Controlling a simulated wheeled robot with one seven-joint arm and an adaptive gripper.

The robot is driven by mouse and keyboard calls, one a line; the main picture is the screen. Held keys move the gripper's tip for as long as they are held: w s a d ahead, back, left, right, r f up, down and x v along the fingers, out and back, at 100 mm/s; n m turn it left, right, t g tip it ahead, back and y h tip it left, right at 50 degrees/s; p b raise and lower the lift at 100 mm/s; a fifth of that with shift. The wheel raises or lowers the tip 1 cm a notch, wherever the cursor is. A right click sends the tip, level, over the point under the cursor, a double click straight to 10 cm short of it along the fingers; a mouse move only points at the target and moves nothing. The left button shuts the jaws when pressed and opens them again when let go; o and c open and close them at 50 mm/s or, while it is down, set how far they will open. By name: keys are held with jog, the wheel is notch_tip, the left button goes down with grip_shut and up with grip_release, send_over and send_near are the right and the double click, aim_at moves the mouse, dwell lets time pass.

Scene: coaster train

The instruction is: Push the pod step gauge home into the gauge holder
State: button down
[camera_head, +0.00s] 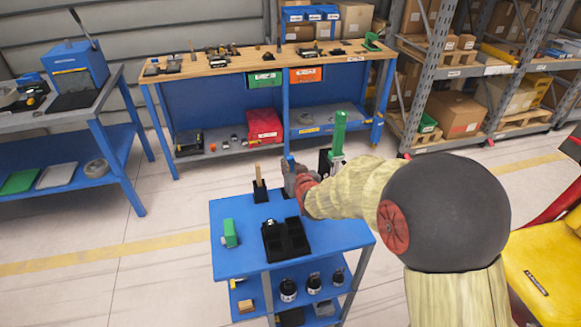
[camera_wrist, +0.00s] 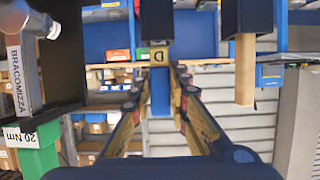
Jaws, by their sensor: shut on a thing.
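My gripper (camera_head: 294,178) is over the back of the blue cart, shut on a slim blue piece that I take for the pod step gauge (camera_head: 290,160). In the wrist view, which looks upside down, the fingers (camera_wrist: 160,80) close on the blue gauge (camera_wrist: 160,97) from both sides. A tan piece marked with a letter (camera_wrist: 158,55) lies in line with it. Beyond that is a dark block, seemingly the gauge holder (camera_wrist: 157,18). The gauge looks lined up with the holder; how deep it sits, I cannot tell. In the head view my gripper hides most of the holder.
A wooden stick (camera_head: 258,172) stands in a black holder to the left; it also shows in the wrist view (camera_wrist: 245,70). A green-handled tool (camera_head: 339,130) stands to the right. A black tray (camera_head: 286,240) and a green block (camera_head: 230,233) are on the cart (camera_head: 250,262).

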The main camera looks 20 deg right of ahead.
jog(key=shift+f+b, duration=0.3)
jog(key=shift+f, duration=0.1)
jog(key=c, duration=1.6)
grip_release()
jog(key=shift+c, duration=0.2)
jog(key=shift+o, duration=0.9)
jog(key=o, duration=0.6)
jog(key=shift+o, duration=0.2)
jog(key=p+v, duration=0.1)
jog(key=v, duration=0.6)
